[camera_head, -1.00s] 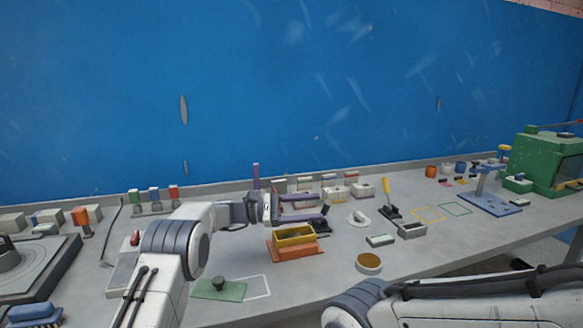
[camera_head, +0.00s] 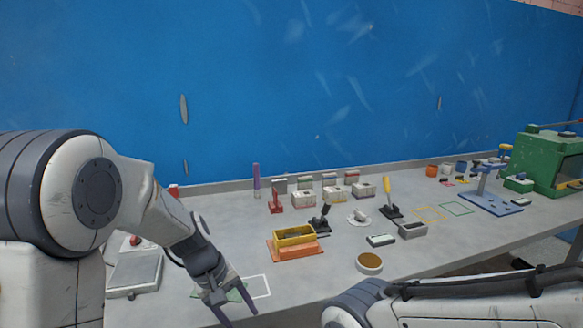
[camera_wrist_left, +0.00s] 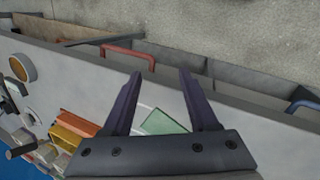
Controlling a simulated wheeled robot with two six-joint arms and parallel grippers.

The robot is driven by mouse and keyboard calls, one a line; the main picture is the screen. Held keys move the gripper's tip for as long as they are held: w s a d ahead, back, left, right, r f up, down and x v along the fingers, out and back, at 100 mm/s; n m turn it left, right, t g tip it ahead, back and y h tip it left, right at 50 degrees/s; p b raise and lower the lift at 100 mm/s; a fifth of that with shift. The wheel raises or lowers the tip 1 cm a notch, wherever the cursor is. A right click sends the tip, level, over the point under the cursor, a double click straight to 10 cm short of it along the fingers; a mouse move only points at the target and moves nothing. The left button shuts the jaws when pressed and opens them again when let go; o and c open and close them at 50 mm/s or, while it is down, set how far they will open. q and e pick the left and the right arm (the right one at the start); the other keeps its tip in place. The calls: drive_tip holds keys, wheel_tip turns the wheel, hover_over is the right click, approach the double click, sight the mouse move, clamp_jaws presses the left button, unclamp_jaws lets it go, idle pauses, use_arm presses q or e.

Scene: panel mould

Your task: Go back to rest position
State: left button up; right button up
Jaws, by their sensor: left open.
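My left gripper (camera_head: 234,306) is open and empty at the lower left of the head view, its purple fingers pointing down at the front edge of the bench. It hides part of a green plate (camera_head: 237,294) that lies by a white outline. In the left wrist view the two dark purple fingers of this gripper (camera_wrist_left: 158,80) stand apart with nothing between them, and the green plate (camera_wrist_left: 163,122) shows beyond. My right arm comes in at the lower right of the head view; its gripper is out of view.
A yellow tray (camera_head: 294,236) on an orange base stands mid-bench, with a round tan-topped dish (camera_head: 369,263) to its right. A grey scale-like box (camera_head: 135,272) is at the left. A red handle (camera_wrist_left: 130,53) shows below the bench edge. Air over the bench's middle is clear.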

use_arm(q)
drive_tip(key=s+a+f+m+t+y, duration=0.15)
drive_tip(key=s+a+m+y, duration=0.25)
drive_tip(key=s+a+m, duration=0.45)
drive_tip(key=s+d+f+m+g+h+b, duration=0.1)
drive_tip(key=s+d+f+m+b, duration=0.15)
drive_tip(key=s+d+b, duration=0.4)
drive_tip(key=s+d+f+m+g+b, duration=0.1)
drive_tip(key=s+d+f+m+b, duration=0.2)
drive_tip(key=s+d, duration=0.6)
wheel_tip(320, 180, up, 18)
drive_tip(key=p, duration=1.6)
drive_tip(key=shift+a+r+n, duration=0.2)
drive_tip(key=shift+a+n, duration=0.1)
drive_tip(key=shift+w, duration=0.1)
